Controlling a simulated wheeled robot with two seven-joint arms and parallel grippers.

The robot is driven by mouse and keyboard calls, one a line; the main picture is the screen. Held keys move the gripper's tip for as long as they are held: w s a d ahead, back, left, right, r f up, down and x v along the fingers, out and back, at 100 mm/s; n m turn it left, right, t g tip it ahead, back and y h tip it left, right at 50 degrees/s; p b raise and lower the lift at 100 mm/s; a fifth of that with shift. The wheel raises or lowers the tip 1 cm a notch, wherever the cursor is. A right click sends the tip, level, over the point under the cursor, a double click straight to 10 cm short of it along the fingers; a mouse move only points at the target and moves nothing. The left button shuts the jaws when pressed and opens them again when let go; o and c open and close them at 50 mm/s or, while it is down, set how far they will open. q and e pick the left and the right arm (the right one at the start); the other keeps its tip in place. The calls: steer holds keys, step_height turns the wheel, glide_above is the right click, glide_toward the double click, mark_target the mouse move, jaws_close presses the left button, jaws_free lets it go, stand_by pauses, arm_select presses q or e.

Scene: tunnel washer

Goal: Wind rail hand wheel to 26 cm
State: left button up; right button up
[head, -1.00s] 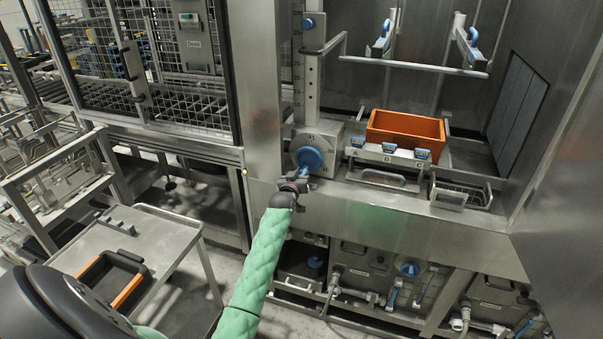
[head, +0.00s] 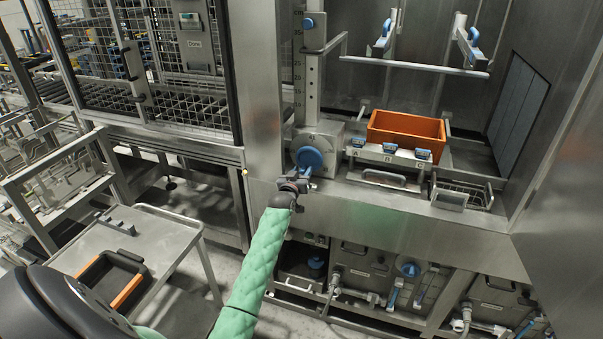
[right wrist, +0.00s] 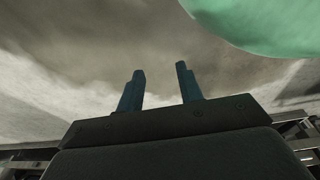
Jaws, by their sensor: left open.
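The blue rail hand wheel (head: 309,159) sits on a grey dial plate (head: 328,143) at the foot of an upright scale (head: 307,80) with number marks. A horizontal rail (head: 413,66) joins the scale higher up. My left gripper (head: 303,174) is at the lower edge of the wheel, open; whether it touches the wheel I cannot tell. My right gripper (right wrist: 160,90) shows only in the right wrist view, its two blue fingers apart with nothing between them.
An orange crate (head: 405,135) stands in the bay right of the wheel, behind blue-tabbed labels A, B, C. A wire basket (head: 462,194) is beside them. A trolley (head: 150,245) with a black and orange tray stands at lower left. A mesh door (head: 100,60) is at upper left.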

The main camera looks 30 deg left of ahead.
arm_select(q)
steer(key=shift+s+d+f, duration=0.1)
steer(key=shift+s, duration=0.25)
steer(key=b+v, duration=0.2)
steer(key=v, duration=0.3)
steer(key=shift+s+b, duration=0.3)
steer(key=shift+s+d, duration=0.2)
steer(key=shift+s, duration=0.5)
arm_select(e)
steer(key=w+a+r, duration=0.2)
steer(key=w+r, duration=0.2)
steer(key=shift+w+a+r, duration=0.15)
steer(key=shift+a+r, duration=0.1)
steer(key=shift+r, duration=0.05)
